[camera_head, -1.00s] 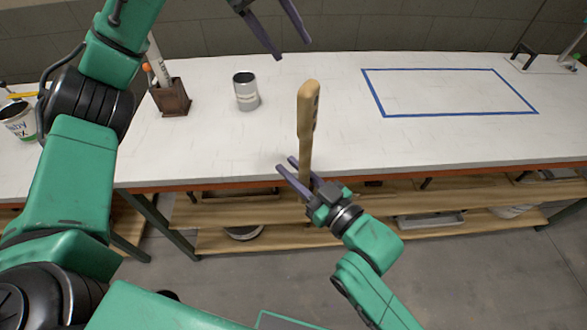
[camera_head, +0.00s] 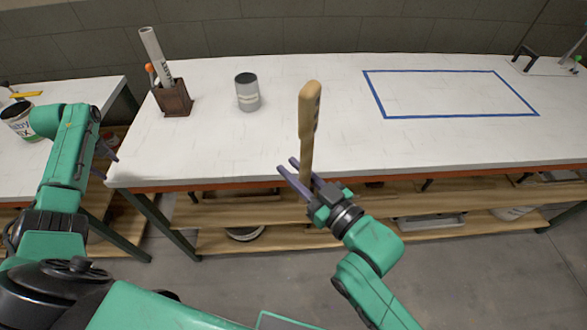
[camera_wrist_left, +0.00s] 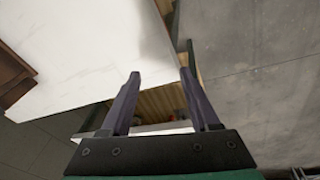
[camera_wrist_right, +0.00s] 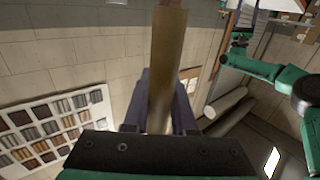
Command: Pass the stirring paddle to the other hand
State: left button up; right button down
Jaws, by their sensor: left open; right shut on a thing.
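The stirring paddle (camera_head: 309,120) is a wooden stick with a thicker, rounded upper end, held nearly upright in front of the table's front edge. My right gripper (camera_head: 297,170) is shut on its lower part; in the right wrist view the paddle (camera_wrist_right: 167,70) rises between the fingers. My left gripper (camera_head: 105,160) is at the left, by the table's front left corner, well away from the paddle. In the left wrist view the left gripper (camera_wrist_left: 160,85) is open with nothing between its fingers.
The white table (camera_head: 330,150) carries a grey can (camera_head: 247,92), a brown holder (camera_head: 174,98) with a rolled tube and a blue tape rectangle (camera_head: 450,116). A paint bucket (camera_head: 20,122) stands on a second table at left. The middle of the table is clear.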

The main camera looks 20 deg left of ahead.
pick_arm(q)
jog(key=s+a+f+g+y, duration=0.2)
jog(key=s+a+f, duration=0.3)
jog(key=s, duration=0.5)
jog(key=s+d+f+m+g, duration=0.1)
jog(key=s+d+f+m, duration=0.15)
jog(key=f, duration=0.45)
jog(key=s+d+f+m+g, duration=0.1)
jog(key=s+f+m, duration=0.25)
jog(key=f, duration=0.35)
jog(key=s+d+f+m+t+h, duration=0.15)
jog(key=d+f+m, duration=0.25)
jog(key=d+f, duration=0.4)
jog(key=s+d+f+m, duration=0.3)
jog(key=d+f, duration=0.2)
jog(key=d, duration=0.5)
jog(key=s+d+f+m+t+h, duration=0.1)
jog(key=s+d+f+m, duration=0.25)
jog(key=d+f, duration=0.45)
jog(key=s+d+f+m+h, duration=0.1)
jog(key=d+m, duration=0.3)
jog(key=d, duration=1)
jog(key=shift+s+d+f+t, duration=0.25)
jog(key=shift+d+f+t, duration=0.15)
jog(key=shift+f, duration=0.1)
jog(key=shift+h, duration=0.25)
